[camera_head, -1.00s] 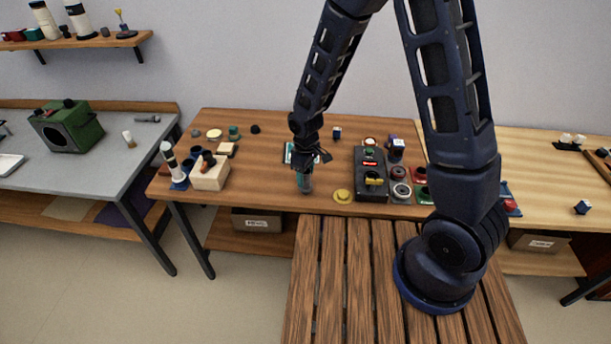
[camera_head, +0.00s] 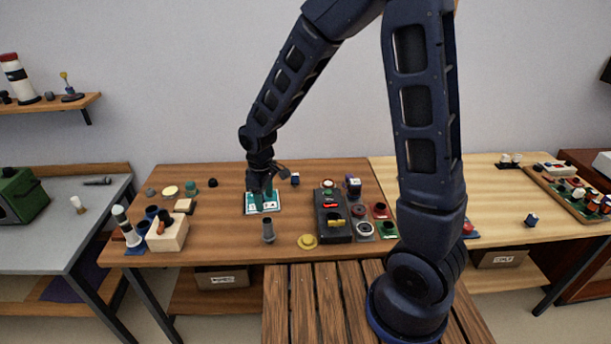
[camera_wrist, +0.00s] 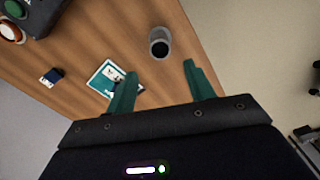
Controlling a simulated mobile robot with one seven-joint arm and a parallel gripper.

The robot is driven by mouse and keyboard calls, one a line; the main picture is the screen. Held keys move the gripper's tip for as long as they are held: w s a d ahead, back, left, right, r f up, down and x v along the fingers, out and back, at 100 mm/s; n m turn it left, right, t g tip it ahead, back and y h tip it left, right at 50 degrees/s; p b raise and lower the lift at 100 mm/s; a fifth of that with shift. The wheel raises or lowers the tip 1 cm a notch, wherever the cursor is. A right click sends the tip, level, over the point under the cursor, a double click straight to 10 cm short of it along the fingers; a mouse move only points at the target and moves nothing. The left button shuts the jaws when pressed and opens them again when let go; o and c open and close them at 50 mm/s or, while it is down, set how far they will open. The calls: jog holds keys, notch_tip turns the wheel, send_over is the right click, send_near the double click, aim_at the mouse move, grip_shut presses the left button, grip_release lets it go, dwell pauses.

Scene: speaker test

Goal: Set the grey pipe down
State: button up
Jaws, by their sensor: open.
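The grey pipe (camera_head: 268,230) stands upright on the brown wooden table near its front edge. In the wrist view its round open end (camera_wrist: 159,42) shows, with a dark inside, beyond the fingertips. My gripper (camera_head: 261,194) is open and empty, behind the pipe in the head view and over a white and teal card (camera_head: 262,207). In the wrist view the two teal fingers (camera_wrist: 160,68) are spread wide with nothing between them, and the pipe is apart from them.
A yellow knobbed disc (camera_head: 307,241) and a dark control box (camera_head: 332,214) lie right of the pipe. A wooden block holder (camera_head: 168,236) stands to the left. A small dark blue block (camera_head: 295,179) is behind. Bare tabletop lies between pipe and holder.

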jog(key=w+d+r+m+t, duration=0.25)
jog(key=d+r+m, duration=0.35)
jog(key=d+r, duration=1.1)
jog(key=s+d+r+m+t, duration=0.1)
jog(key=s+d+r+m, duration=0.2)
jog(key=d, duration=0.6)
jog(key=s+d+r+m+t, duration=0.1)
jog(key=s+d+r+m, duration=0.3)
jog(key=s+d, duration=0.3)
jog(key=shift+d+r+m, duration=0.15)
jog(key=shift+d+m, duration=0.15)
jog(key=shift+d, duration=1)
